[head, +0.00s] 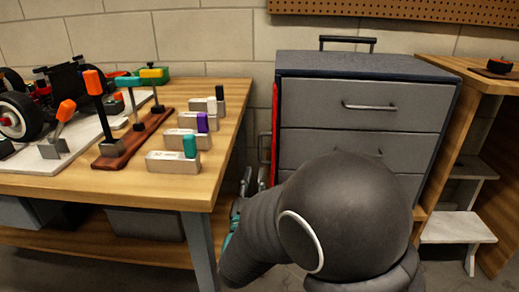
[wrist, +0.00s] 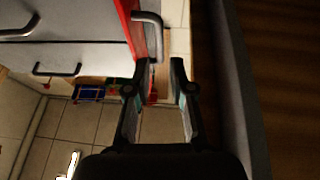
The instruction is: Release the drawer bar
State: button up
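A red locking bar (head: 275,112) runs down the left front edge of the grey drawer cabinet (head: 363,67). A silver handle (head: 264,146) sticks out from it to the left. In the wrist view the red bar (wrist: 134,28) is at the top, with its bent silver handle (wrist: 148,17) reaching down to the left fingertip. My gripper (wrist: 167,64) has its two fingers apart, just below the handle; I cannot tell whether they touch it. In the head view my gripper (head: 247,182) is low beside the cabinet's left edge, and my arm hides the lower drawers.
A wooden workbench (head: 230,112) with an RC car (head: 55,95), levers and several metal blocks stands close on the left. The gap between bench and cabinet is narrow. A wooden shelf unit (head: 455,65) stands on the right. Drawer handles (head: 369,106) protrude from the cabinet front.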

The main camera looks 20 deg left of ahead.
aim_at(260, 152)
jog(key=x, duration=0.9)
jog(key=shift+w+p, duration=0.1)
jog(key=shift+p, duration=0.2)
grip_shut()
